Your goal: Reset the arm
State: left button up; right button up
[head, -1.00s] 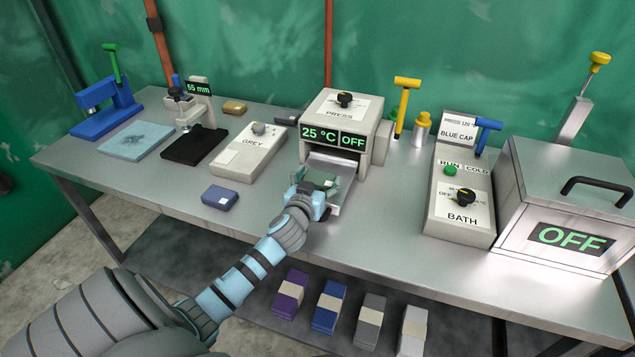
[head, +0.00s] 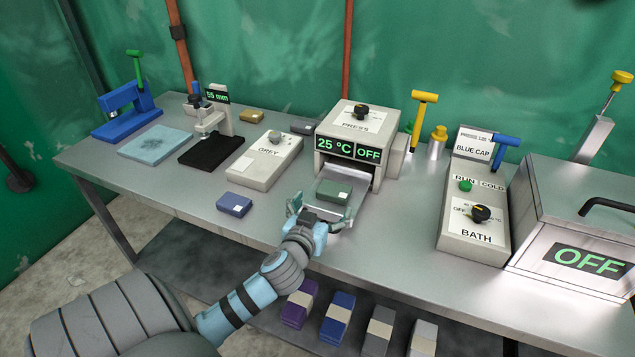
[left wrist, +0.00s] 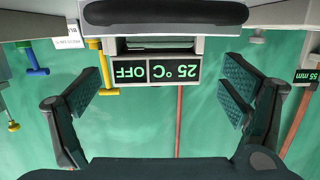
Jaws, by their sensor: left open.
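My left gripper (head: 321,214) is open and empty, just in front of the press tray (head: 356,184). A small dark green block (head: 335,191) with a white label lies on that tray, apart from the fingers. The press (head: 359,120) behind it reads 25 °C and OFF. In the left wrist view the picture is upside down: the open fingers (left wrist: 165,88) stand wide apart with the press display (left wrist: 157,70) beyond them. My right gripper is in neither view.
On the table (head: 300,248), a blue block (head: 234,204) and the GREY box (head: 265,160) stand left of the arm. The BATH control box (head: 470,238) and a metal bath marked OFF (head: 585,225) stand right. Several banded stacks sit on the shelf below.

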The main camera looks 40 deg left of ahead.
pick_arm(q)
jog(key=shift+v, duration=2)
